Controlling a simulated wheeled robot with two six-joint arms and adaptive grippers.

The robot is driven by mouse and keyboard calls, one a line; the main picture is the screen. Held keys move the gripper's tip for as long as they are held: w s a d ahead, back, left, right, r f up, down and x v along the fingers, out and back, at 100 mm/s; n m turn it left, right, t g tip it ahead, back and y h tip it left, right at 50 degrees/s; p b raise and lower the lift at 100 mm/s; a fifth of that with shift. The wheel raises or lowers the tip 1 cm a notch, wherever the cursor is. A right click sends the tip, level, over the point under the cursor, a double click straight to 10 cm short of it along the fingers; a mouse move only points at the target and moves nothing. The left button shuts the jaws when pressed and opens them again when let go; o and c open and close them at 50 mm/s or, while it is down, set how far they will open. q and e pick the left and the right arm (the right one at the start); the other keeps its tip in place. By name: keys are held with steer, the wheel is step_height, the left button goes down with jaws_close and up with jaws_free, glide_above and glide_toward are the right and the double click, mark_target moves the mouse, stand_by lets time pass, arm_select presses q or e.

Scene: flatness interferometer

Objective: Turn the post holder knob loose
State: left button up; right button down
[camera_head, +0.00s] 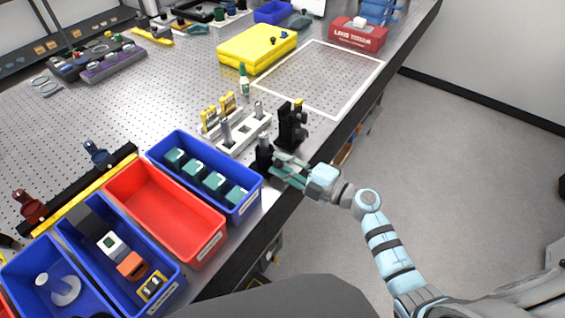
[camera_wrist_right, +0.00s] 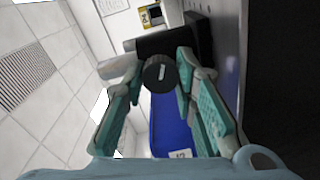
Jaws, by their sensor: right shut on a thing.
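The black post holder (camera_head: 264,151) stands upright at the table's front edge in the head view, with a light post top above it. Its round black knob (camera_wrist_right: 159,73) shows end-on in the right wrist view. My right gripper (camera_head: 278,169) reaches the holder from the right. In the wrist view its teal fingers (camera_wrist_right: 160,78) close on the knob from both sides. The fingers hide the knob in the head view. My left gripper is in neither view.
A blue bin with teal-topped parts (camera_head: 151,152) stands just left of the holder, beside a red bin (camera_head: 202,254). A black mount (camera_head: 291,128) and a white rack with posts (camera_head: 238,143) stand close behind. A white-outlined area (camera_head: 325,75) is clear.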

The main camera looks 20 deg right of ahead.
steer(key=shift+f+n, duration=0.15)
steer(key=shift+n, duration=1.95)
steer(key=c, duration=1.4)
jaws_free()
steer(key=shift+o, duration=0.5)
steer(key=shift+s, duration=0.1)
